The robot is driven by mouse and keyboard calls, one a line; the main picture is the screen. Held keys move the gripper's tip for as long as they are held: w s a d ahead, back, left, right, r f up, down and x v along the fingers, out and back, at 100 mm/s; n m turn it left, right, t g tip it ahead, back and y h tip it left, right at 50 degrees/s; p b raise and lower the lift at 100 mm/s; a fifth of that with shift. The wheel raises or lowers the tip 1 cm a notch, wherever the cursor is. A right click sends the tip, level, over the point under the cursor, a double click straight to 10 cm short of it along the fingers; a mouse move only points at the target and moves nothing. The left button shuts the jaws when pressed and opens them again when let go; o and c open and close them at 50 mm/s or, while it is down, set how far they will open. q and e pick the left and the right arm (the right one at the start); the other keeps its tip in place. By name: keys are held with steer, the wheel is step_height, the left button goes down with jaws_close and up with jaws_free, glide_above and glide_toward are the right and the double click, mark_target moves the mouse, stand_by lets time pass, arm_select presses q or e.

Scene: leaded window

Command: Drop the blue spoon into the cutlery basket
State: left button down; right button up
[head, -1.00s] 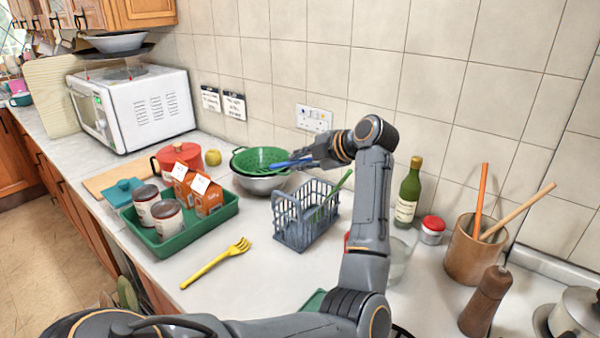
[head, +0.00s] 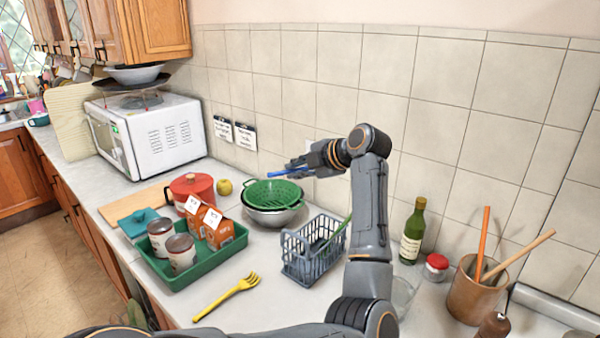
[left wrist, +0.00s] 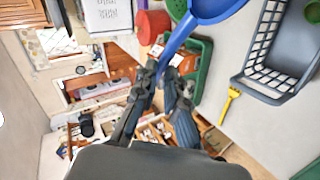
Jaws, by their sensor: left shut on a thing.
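In the left wrist view, my left gripper (left wrist: 166,82) is shut on the handle of the blue spoon (left wrist: 183,32), whose bowl runs out of the top edge. The grey cutlery basket (head: 313,252) stands upright on the counter, lower and slightly right of the gripper, with a green utensil leaning in it. The basket also shows at right in the left wrist view (left wrist: 262,82). My right gripper is out of view.
A green colander (head: 272,193) sits in a metal bowl behind the basket. A green tray (head: 218,262) with cans and cartons stands left, with a yellow fork (head: 228,296) in front. A bottle (head: 412,232), red-lidded jar (head: 436,266) and utensil pot (head: 474,296) stand right.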

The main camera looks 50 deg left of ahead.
arm_select(q)
step_height(320, 180, down, 5)
steer(key=b, duration=0.3)
steer(key=shift+w+f+b, duration=0.1)
steer(key=shift+f+b, duration=0.05)
steer(key=shift+b, duration=0.15)
steer(key=c, duration=1.3)
jaws_free()
steer(key=shift+c, duration=0.2)
steer(key=v, duration=1.2)
